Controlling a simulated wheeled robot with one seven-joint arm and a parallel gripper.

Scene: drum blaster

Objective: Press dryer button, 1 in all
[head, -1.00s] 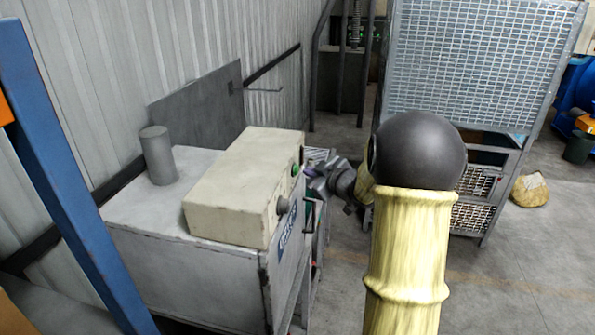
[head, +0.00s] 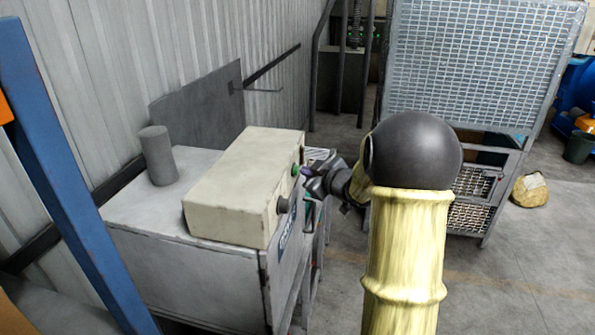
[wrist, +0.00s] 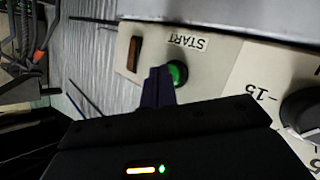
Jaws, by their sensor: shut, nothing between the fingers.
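The dryer's beige control box (head: 228,190) sits on a grey metal cabinet (head: 190,268) left of centre in the head view. A green button (head: 295,170) is on its right-hand face. In the wrist view the green button (wrist: 177,73) lies beside the printed word START, with a brown-red switch (wrist: 134,53) to its left. My gripper (wrist: 160,76) is shut and empty, its dark fingertips just left of the green button and overlapping its edge in the picture. I cannot tell whether they touch it. In the head view my gripper (head: 308,178) is close to the panel face.
A dark knob (head: 283,205) is on the same face; it shows as a dial (wrist: 302,110) with numbers in the wrist view. A blue post (head: 75,180) stands at the left. A wire mesh cage (head: 480,65) stands behind my arm.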

